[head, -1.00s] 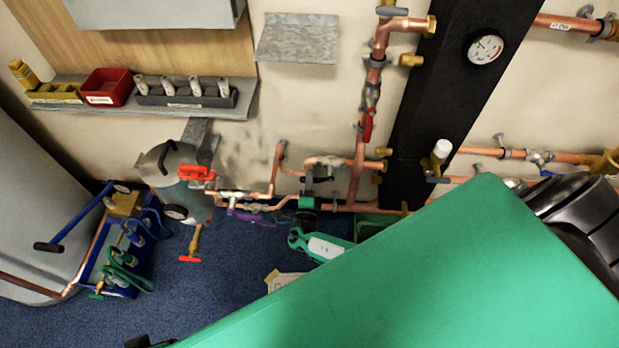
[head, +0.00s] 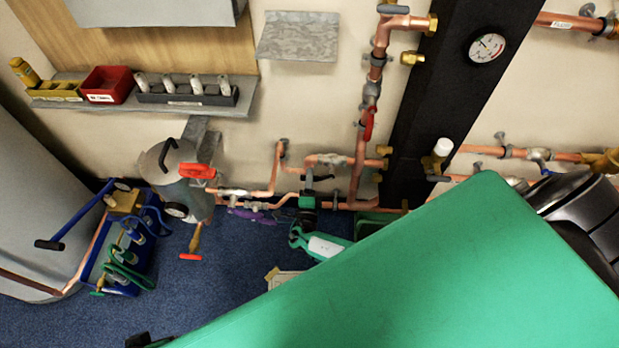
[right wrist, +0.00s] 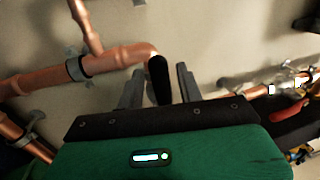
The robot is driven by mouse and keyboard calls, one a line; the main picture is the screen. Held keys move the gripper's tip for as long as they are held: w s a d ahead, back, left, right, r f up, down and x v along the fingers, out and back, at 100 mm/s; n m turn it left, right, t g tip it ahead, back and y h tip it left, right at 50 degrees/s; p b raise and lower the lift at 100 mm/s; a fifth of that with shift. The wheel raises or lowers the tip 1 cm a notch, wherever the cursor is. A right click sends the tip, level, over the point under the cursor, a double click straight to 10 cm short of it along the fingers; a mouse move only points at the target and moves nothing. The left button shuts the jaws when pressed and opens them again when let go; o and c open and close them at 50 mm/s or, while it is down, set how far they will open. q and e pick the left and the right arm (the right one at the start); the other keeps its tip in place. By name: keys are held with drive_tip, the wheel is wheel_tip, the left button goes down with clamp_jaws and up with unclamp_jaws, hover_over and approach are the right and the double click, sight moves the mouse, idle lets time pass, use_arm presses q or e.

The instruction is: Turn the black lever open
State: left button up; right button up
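The black lever (right wrist: 159,80) stands at the end of a copper pipe (right wrist: 110,62) in the right wrist view. My right gripper (right wrist: 159,84) has one grey finger on each side of the lever. Gaps show between the lever and both fingers, so it looks open around it. In the head view the right gripper (head: 308,188) is small, with a green body, at the low copper pipes by the wall. The lever is too small there to tell apart clearly from the fingers. My left gripper does not show.
A red-handled valve (head: 368,124) sits on the vertical pipe above. A black post (head: 425,110) rises to the right. My green arm covers the lower right.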

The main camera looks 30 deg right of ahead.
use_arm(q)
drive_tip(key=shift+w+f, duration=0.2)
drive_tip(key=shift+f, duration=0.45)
use_arm(e)
drive_tip(key=v, duration=1.3)
drive_tip(key=shift+a, duration=0.15)
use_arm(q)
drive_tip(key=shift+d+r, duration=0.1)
use_arm(e)
drive_tip(key=shift+s, duration=0.15)
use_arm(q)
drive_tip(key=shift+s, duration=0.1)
